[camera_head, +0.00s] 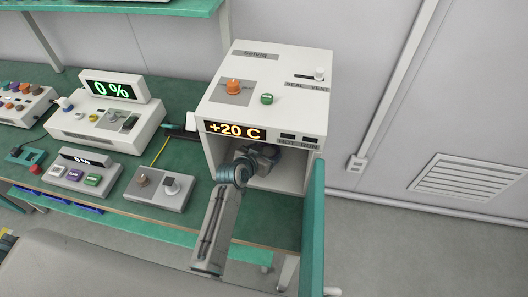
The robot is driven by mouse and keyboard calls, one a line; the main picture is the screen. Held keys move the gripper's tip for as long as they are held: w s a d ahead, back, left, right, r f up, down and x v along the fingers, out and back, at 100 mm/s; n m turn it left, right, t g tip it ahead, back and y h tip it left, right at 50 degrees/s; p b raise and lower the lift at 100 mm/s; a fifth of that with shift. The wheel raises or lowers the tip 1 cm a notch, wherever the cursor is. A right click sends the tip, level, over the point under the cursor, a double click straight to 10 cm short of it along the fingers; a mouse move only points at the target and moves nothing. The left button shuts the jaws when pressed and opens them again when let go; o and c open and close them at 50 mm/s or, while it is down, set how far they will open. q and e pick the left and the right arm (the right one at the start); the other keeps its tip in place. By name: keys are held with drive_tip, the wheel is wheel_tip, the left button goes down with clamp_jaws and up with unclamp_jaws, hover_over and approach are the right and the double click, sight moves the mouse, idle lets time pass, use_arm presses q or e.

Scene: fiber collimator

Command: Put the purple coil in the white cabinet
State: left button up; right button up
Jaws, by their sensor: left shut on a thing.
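The white cabinet (315,140) stands on the green bench, with a lit "+20 C" display over its open front. Its teal door (313,235) stands swung out at the right side of the opening. My left arm comes up from below, and my left gripper (268,155) is inside the opening, above the cabinet floor. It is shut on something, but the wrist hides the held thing. I cannot make out a purple coil anywhere in view. My right gripper is not in view.
Left of the cabinet, the green bench (190,97) carries a "0 %" instrument (105,125), a smaller display box (83,172) and a knob box (158,190). A cable lies near the cabinet's left side. Open floor (430,250) is at the right.

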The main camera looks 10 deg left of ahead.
use_arm(q)
drive_tip(key=shift+w+f, duration=0.1)
drive_tip(key=shift+w, duration=0.1)
drive_tip(key=shift+s, duration=0.1)
drive_tip(key=o, duration=0.9)
drive_tip(key=shift+s, duration=0.15)
drive_tip(key=shift+c, duration=0.2)
drive_tip(key=shift+o, duration=0.4)
drive_tip(key=shift+s+a+r, duration=0.1)
drive_tip(key=shift+s+r, duration=0.1)
drive_tip(key=shift+r, duration=0.05)
drive_tip(key=b+v, duration=0.1)
drive_tip(key=v, duration=0.9)
drive_tip(key=shift+s, duration=0.15)
drive_tip(key=shift+s+a+r+b, duration=0.15)
drive_tip(key=shift+s+r+b, duration=0.2)
drive_tip(key=shift+s, duration=0.1)
drive_tip(key=shift+s+r, duration=0.1)
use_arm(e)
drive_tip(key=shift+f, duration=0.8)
